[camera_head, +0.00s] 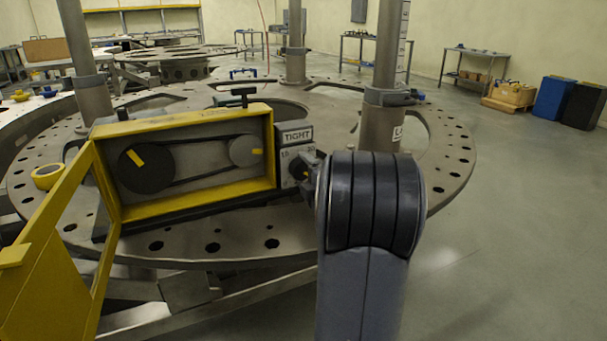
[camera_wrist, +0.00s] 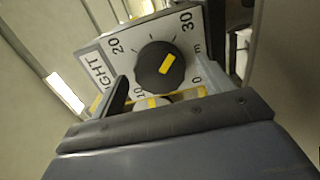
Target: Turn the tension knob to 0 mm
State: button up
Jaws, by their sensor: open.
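The tension knob (camera_wrist: 158,67) is a round black knob with a yellow mark, on a white dial plate (camera_wrist: 117,67) numbered 0, 10, 20 and 30. In the wrist view its yellow mark points up and right, towards the side of the 30. In the head view the dial plate (camera_head: 288,156) is on the right end of the yellow-framed belt box (camera_head: 190,205), under a TIGHT sign (camera_head: 296,135). My gripper (camera_head: 311,170) is at the plate and partly covers the knob. It is open; one dark finger (camera_wrist: 118,97) shows left of the knob. Contact cannot be told.
The box's yellow door (camera_head: 45,255) hangs open at left. The box stands on a large holed turret plate (camera_head: 440,180) with upright posts (camera_head: 380,130); one is just behind my gripper. A yellow tape roll (camera_head: 47,176) lies at left.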

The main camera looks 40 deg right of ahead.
jog(key=shift+w+d, duration=0.15)
jog(key=shift+w, duration=0.5)
jog(key=shift+c, duration=0.4)
jog(key=c, duration=0.9)
